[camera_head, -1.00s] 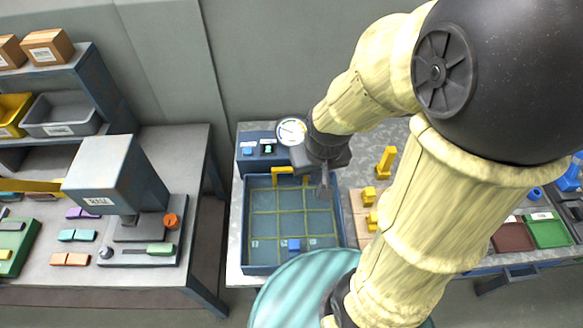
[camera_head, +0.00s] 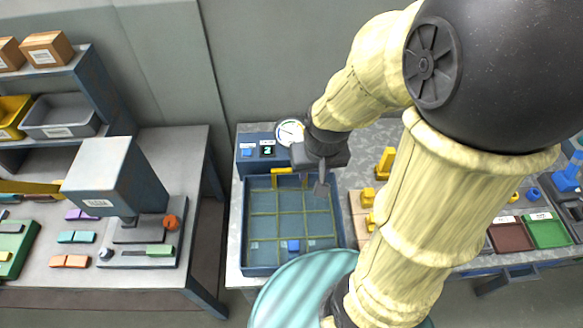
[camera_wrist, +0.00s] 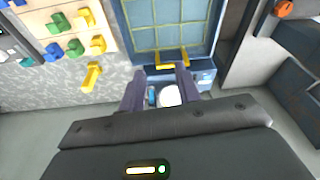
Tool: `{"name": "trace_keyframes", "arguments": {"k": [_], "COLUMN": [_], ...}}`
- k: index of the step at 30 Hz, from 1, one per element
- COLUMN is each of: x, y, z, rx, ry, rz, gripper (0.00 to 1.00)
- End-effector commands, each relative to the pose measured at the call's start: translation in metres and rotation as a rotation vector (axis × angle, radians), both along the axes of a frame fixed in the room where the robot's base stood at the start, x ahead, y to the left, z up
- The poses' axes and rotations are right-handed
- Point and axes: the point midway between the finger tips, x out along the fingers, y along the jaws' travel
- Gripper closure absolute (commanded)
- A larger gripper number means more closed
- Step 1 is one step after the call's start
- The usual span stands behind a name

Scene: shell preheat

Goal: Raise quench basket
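The quench basket (camera_head: 290,212) is a yellow wire grid inside a blue rectangular tank (camera_head: 245,225). Its yellow handle (camera_head: 283,172) stands at the tank's back edge. A small blue block (camera_head: 293,245) is in a front cell of the grid. My gripper (camera_head: 322,187) is above the tank's back right part in the head view. In the wrist view my gripper (camera_wrist: 161,70) has its two fingers apart with no object held between them. The yellow handle (camera_wrist: 172,59) shows just beyond the fingertips there; I cannot tell whether they touch.
Behind the tank is a blue control panel with a lit display (camera_head: 267,149) and a round gauge (camera_head: 290,132). To the right is a wooden board with yellow blocks (camera_head: 368,197). A teal ribbed drum (camera_head: 290,300) is close in front. A grey press (camera_head: 115,180) stands on the left table.

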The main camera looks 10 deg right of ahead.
Motion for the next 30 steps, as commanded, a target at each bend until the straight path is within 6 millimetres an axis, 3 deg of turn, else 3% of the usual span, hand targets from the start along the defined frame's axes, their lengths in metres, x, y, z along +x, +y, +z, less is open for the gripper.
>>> {"name": "trace_keyframes", "arguments": {"k": [5,18,22,30], "x": [0.033,0.147,0.165,0.168], "y": [-0.01,-0.055,-0.063,-0.063], "z": [-0.005,-0.048,-0.056,-0.058], "rx": [0.098,0.46,0.522,0.535], "ry": [0.074,0.37,0.426,0.44], "rz": [-0.318,-1.434,-1.603,-1.641], "gripper": [0.64,0.64,0.64,0.64]}}
